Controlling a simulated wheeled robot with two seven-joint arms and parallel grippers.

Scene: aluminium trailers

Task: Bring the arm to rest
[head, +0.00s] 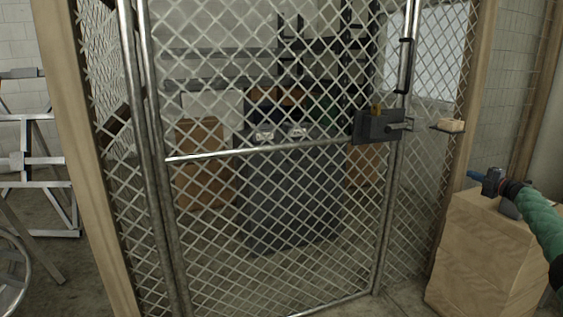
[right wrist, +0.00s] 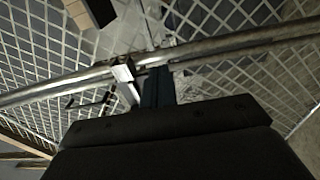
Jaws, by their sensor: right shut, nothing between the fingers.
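My right arm comes in from the right edge of the head view in a green sleeve. Its gripper (head: 474,175), with blue fingertips, is shut and empty. It points left, in front of the fence at the right of the gate and over or in front of a wooden box. In the right wrist view the shut fingers (right wrist: 157,88) stand beyond the dark gripper body, with metal pipes and mesh behind them. I cannot tell whether they touch the pipes. My left gripper is not in view.
A chain-link gate (head: 270,150) with a dark latch box (head: 378,126) stands shut ahead. A small shelf with a light block (head: 451,125) is right of it. The wooden box (head: 485,255) stands below my right gripper. Aluminium frames (head: 40,185) stand at left.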

